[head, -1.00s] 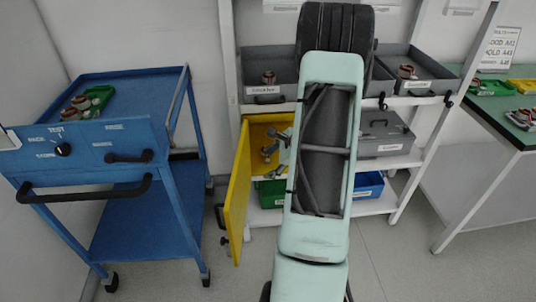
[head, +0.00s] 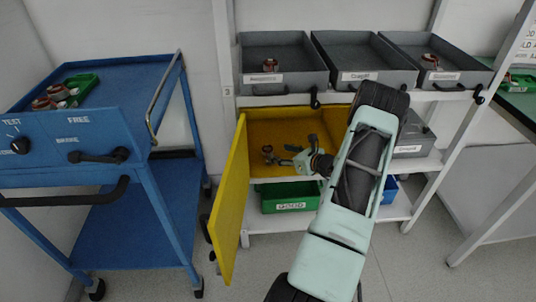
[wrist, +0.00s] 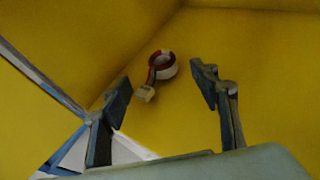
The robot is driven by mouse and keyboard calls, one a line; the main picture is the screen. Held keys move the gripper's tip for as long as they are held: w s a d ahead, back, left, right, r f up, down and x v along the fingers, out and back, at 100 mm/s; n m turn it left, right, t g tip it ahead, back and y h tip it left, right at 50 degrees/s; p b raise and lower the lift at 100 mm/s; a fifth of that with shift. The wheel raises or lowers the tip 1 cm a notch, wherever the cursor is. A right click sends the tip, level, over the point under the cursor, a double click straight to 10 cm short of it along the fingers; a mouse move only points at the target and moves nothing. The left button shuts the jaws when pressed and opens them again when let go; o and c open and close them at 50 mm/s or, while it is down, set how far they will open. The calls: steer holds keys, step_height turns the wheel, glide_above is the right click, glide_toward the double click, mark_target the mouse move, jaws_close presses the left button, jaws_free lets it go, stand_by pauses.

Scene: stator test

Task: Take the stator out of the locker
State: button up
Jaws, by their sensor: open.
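The yellow locker (head: 285,127) stands in the shelf unit with its door (head: 231,205) swung open to the front left. In the wrist view the stator (wrist: 164,67), a red and white ring with a small beige connector block, is inside the locker against a yellow surface. My gripper (head: 270,156) reaches into the locker opening, pointing left. In the wrist view my gripper (wrist: 163,88) is open and empty, and the stator appears ahead, between the two fingertips and apart from them. I cannot make out the stator clearly in the head view.
Grey bins (head: 283,73) line the shelf above the locker, and a green bin (head: 289,197) sits below it. A blue cart (head: 110,122) carrying a green tray (head: 82,86) of stators stands left. A green-topped table (head: 517,105) is at the right edge.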

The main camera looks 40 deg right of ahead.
mark_target(271, 150)
steer(key=b+x, duration=0.1)
steer(key=x, duration=0.5)
steer(key=shift+d+f+b, duration=0.1)
steer(key=shift+f+b, duration=0.2)
steer(key=shift+b, duration=0.05)
steer(key=shift+w+f, duration=0.15)
steer(key=shift+w, duration=0.45)
steer(key=shift+c, duration=0.7)
steer(key=c, duration=1.2)
